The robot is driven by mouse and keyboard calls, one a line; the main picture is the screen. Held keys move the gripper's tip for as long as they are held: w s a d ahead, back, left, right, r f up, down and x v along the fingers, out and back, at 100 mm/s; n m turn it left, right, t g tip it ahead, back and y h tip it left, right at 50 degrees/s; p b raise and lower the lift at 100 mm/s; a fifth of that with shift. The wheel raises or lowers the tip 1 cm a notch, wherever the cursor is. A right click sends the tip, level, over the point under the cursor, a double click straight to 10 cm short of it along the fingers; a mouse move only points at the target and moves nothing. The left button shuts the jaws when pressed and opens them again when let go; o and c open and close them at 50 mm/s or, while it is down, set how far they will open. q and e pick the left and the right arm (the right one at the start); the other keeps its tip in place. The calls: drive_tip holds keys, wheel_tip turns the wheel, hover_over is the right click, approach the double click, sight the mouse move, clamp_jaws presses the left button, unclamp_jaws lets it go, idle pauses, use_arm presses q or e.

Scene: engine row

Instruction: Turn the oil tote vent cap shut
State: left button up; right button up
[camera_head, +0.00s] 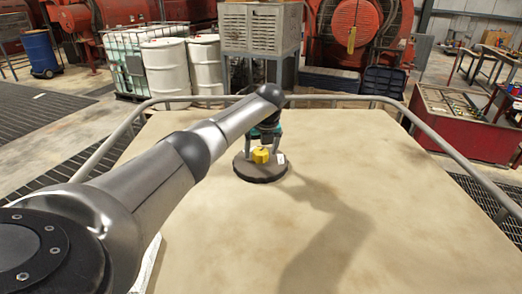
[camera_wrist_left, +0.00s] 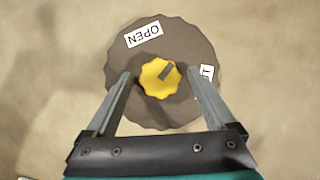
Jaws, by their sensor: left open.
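The yellow vent cap (camera_head: 260,155) has a scalloped edge and sits in the middle of a dark round plate (camera_head: 243,174) on the tote top. In the left wrist view the cap (camera_wrist_left: 153,87) carries a grey bar tilted toward the upper right. A second label (camera_wrist_left: 207,73) at the right is partly hidden by a finger. My left gripper (camera_wrist_left: 160,75) is open, with one finger on each side of the cap and a gap on both sides. My right gripper is out of view.
The pale tote top (camera_head: 400,230) is broad and clear around the plate. A grey tube rail (camera_head: 460,170) runs around its edge.

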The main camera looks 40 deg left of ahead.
use_arm(q)
drive_tip(key=shift+c, duration=0.4)
drive_tip(key=c, duration=1.3)
drive_tip(key=shift+a+m, duration=0.1)
drive_tip(key=shift+m, duration=0.2)
drive_tip(key=shift+s+m+t+h, duration=0.1)
drive_tip(key=shift+m+t+h, duration=0.3)
drive_tip(key=shift+m, duration=0.5)
drive_tip(key=m, duration=0.2)
drive_tip(key=shift+a+m+t+h+b, duration=0.1)
drive_tip(key=shift+m+t+h+b, duration=0.2)
drive_tip(key=shift+m+h+b, duration=0.1)
drive_tip(key=m+h+b, duration=0.1)
drive_tip(key=m, duration=0.2)
drive_tip(key=m+h, duration=0.1)
drive_tip(key=m, duration=0.2)
drive_tip(key=shift+a+t+h+b, duration=0.1)
drive_tip(key=shift+t+h+b, duration=0.2)
drive_tip(key=shift+b, duration=0.1)
drive_tip(key=shift+r+m, duration=0.1)
drive_tip(key=shift+m, duration=0.3)
